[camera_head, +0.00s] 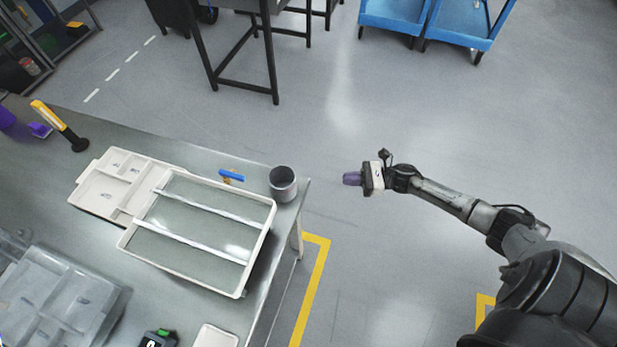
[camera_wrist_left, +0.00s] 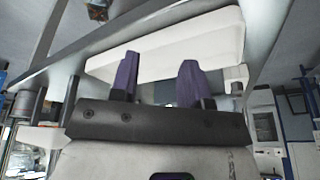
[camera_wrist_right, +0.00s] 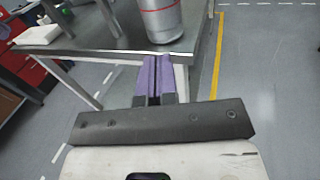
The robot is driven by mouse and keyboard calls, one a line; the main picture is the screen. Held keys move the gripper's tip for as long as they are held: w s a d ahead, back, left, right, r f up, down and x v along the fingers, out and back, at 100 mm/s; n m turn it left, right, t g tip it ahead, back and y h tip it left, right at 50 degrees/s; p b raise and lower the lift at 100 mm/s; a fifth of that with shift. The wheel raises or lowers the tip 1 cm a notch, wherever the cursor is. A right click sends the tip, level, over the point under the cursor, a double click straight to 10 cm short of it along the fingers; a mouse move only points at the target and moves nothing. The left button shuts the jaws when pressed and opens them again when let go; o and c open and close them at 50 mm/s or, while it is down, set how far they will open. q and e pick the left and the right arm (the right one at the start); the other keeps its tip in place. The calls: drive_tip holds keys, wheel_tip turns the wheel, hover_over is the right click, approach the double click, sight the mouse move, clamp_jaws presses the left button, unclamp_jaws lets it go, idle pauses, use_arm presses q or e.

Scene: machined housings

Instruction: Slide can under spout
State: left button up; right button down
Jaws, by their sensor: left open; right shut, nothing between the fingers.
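A grey metal can (camera_head: 283,184) with a dark open top stands upright at the right corner of the workbench. In the right wrist view the can (camera_wrist_right: 160,20) stands at the table edge, beyond the fingertips and apart from them. My right gripper (camera_head: 352,178) is shut and empty, out over the floor to the right of the can; its purple fingers (camera_wrist_right: 154,80) are together in the right wrist view. My left gripper (camera_wrist_left: 158,78) is open with nothing between its fingers, and is not seen in the head view. I cannot make out a spout.
A white-rimmed tray (camera_head: 127,243) with two rails lies left of the can. A blue item (camera_head: 231,175) lies just left of the can. A compartment tray (camera_head: 88,203) and a yellow-black tool (camera_head: 60,126) are farther left. A pale slab (camera_wrist_left: 170,45) shows behind the left fingers.

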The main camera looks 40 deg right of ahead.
use_arm(q)
drive_tip(key=shift+r+p, duration=1.1)
use_arm(e)
drive_tip(key=shift+x, duration=7.05)
use_arm(q)
drive_tip(key=shift+f, duration=0.1)
